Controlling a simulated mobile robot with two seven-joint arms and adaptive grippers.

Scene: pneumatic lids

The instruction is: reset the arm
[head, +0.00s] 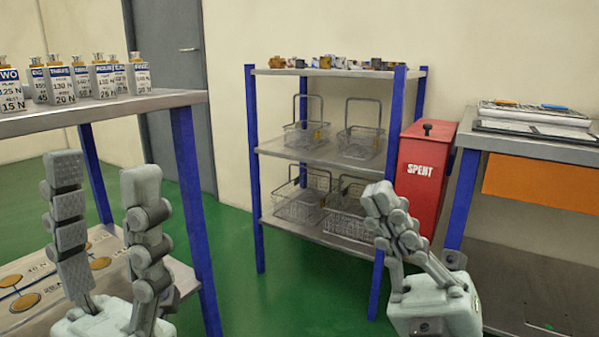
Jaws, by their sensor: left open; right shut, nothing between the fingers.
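My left gripper (104,190) is at the lower left, in front of the left table. Its two fingers point up and stand apart, with nothing between them. My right gripper (382,192) is at the lower right, in front of the shelf rack. Its fingers are together, tilted up to the left, and hold nothing. The arms behind both grippers are mostly out of view.
Labelled weights (83,80) stand on the left table (150,101). A blue-posted rack (270,147) holds wire baskets (305,137) and small parts on top. A red SPENT bin (421,185) stands beside the right bench (468,135). Green floor (300,285) shows between.

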